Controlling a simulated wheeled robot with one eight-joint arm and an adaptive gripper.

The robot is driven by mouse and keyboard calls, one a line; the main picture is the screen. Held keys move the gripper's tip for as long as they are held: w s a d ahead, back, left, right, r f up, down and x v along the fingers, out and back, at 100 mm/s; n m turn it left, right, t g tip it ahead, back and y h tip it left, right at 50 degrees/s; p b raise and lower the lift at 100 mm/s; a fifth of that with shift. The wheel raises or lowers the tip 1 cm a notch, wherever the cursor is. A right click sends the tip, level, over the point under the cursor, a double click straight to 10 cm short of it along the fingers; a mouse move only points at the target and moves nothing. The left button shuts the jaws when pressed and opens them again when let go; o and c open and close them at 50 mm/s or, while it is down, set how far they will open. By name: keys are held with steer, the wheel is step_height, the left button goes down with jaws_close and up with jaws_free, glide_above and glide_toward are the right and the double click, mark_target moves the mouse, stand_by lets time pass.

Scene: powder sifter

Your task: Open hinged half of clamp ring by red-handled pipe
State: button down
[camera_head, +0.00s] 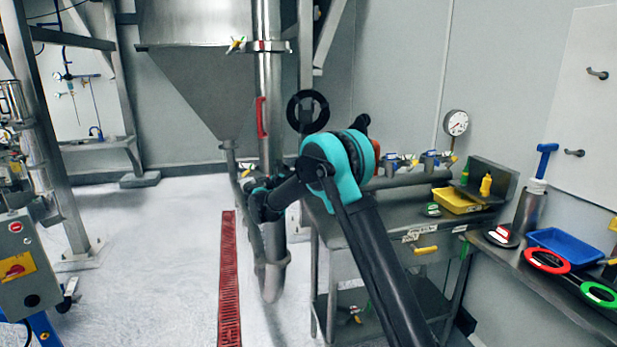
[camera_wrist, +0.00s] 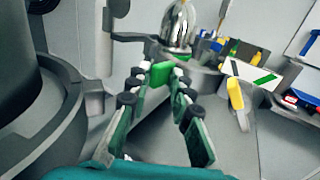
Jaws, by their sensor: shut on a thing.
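The vertical steel pipe (camera_head: 268,80) with the red handle (camera_head: 262,117) stands in the middle of the head view. My gripper (camera_head: 258,200) is against its lower part, where my arm partly hides the clamp ring. In the wrist view a grey, ring-shaped fitting (camera_wrist: 85,100) curves round a dark cylinder on the left, beside my fingers. My gripper (camera_wrist: 164,74) has its fingertips drawn together on a small bright green piece (camera_wrist: 155,73). I cannot tell whether this piece belongs to the hinged half, or how far that half is swung open.
A steel workbench (camera_head: 400,225) with a gauge (camera_head: 456,122) and a yellow tray (camera_head: 456,201) is to the right of the pipe. A red floor grate (camera_head: 229,280) runs left of the pipe. A grey control box (camera_head: 25,262) stands at far left.

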steer(key=shift+w+d+r, duration=0.15)
steer(key=shift+w+d, duration=0.2)
steer(key=c, duration=1.6)
jaws_free()
steer(key=shift+w+d, duration=0.1)
steer(key=shift+d, duration=0.05)
steer(key=shift+s+a, duration=0.2)
steer(key=v, duration=1.2)
